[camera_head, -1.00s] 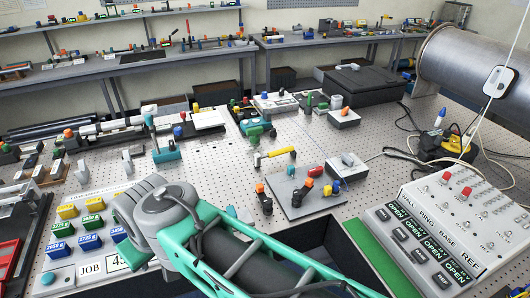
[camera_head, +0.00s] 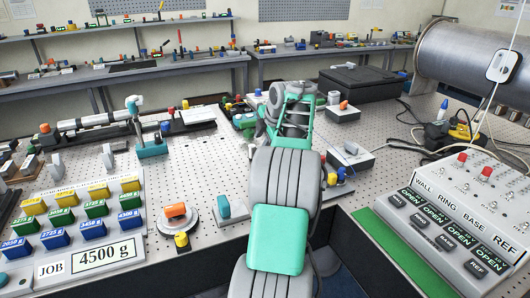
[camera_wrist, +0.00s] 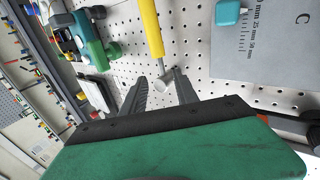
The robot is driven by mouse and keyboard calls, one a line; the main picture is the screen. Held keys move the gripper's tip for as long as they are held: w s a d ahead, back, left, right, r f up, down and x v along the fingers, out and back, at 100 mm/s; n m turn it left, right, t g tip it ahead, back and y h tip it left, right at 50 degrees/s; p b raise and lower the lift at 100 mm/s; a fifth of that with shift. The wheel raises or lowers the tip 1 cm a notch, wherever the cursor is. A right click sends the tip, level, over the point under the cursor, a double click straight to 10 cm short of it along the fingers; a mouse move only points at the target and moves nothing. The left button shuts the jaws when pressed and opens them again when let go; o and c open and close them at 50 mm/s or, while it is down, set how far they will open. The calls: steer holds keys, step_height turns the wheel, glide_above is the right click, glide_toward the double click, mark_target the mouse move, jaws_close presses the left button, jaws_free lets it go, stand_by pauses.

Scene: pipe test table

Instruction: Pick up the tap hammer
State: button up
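The tap hammer (camera_wrist: 150,25) has a yellow handle and a small metal head in the wrist view. It lies on the perforated table, with its handle running up to the top edge of that view. My gripper (camera_wrist: 160,80) is open, its two dark fingers pointing at the head end. The hammer's head shows between the fingertips; I cannot tell whether the fingers are around it or still above it. In the head view my arm covers the gripper and most or all of the hammer.
A green device (camera_wrist: 90,45) stands left of the hammer in the wrist view. A grey marked plate (camera_wrist: 270,45) with a teal block (camera_wrist: 228,13) lies to the right. In the head view, a weight panel (camera_head: 75,222) is at left and a switch box (camera_head: 465,210) at right.

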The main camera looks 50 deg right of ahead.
steer(key=x, duration=0.5)
steer(key=shift+f+p, duration=0.25)
steer(key=shift+p, duration=0.05)
steer(key=shift+s, duration=0.1)
steer(key=shift+c, duration=0.5)
jaws_close()
stand_by(0.4)
